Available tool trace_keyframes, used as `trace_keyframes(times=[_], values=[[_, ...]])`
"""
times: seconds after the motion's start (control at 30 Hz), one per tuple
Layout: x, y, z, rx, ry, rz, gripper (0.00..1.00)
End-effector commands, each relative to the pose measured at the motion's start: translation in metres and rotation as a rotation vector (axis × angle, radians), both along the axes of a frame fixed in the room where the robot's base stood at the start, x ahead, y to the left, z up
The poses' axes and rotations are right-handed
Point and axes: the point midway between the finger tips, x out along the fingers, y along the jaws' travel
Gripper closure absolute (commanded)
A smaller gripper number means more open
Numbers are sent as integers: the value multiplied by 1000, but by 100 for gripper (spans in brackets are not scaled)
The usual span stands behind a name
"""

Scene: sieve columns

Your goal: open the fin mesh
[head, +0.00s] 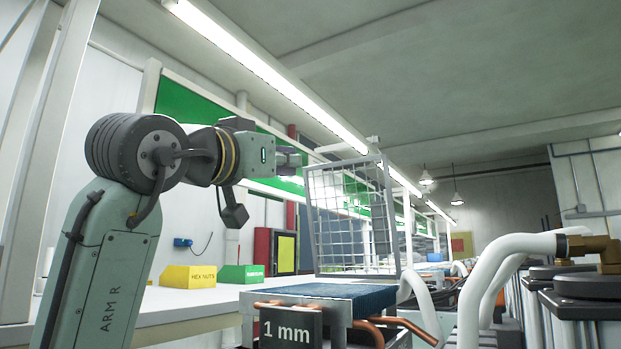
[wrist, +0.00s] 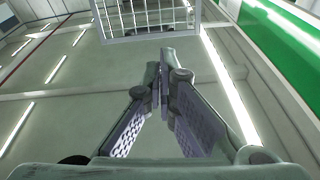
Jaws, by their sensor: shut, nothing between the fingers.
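The fin mesh (head: 389,215) is a grey wire grid in a square metal frame. It stands nearly upright above the box with blue fins (head: 335,290), which bears a dark "1 mm" plate (head: 288,331). The fins lie uncovered in front of the mesh's lower edge. In the wrist view, the mesh frame (wrist: 150,38) shows at the top, beyond the fingertips. My gripper (head: 303,161) is at the mesh's upper left edge in the head view; I cannot tell if it touches. In the wrist view, my gripper (wrist: 165,54) has its fingertips together, with nothing between them.
Copper pipes (head: 405,328) and white hoses (head: 500,262) lie right of the finned box. A yellow bin (head: 188,276) and a green bin (head: 241,274) stand on the white bench at left. Dark round-topped units (head: 590,286) stand at far right.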

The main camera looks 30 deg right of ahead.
Motion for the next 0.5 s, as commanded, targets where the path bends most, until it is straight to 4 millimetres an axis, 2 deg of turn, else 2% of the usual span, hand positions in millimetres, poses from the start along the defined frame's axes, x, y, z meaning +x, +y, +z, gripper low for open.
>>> trace_keyframes(times=[0.13, 0.27, 0.5], values=[[-7, 4, -6, -46, 81, -36, 100], [-4, -3, -2, -53, 96, -43, 100], [17, -40, 10, -50, 95, -42, 100]])
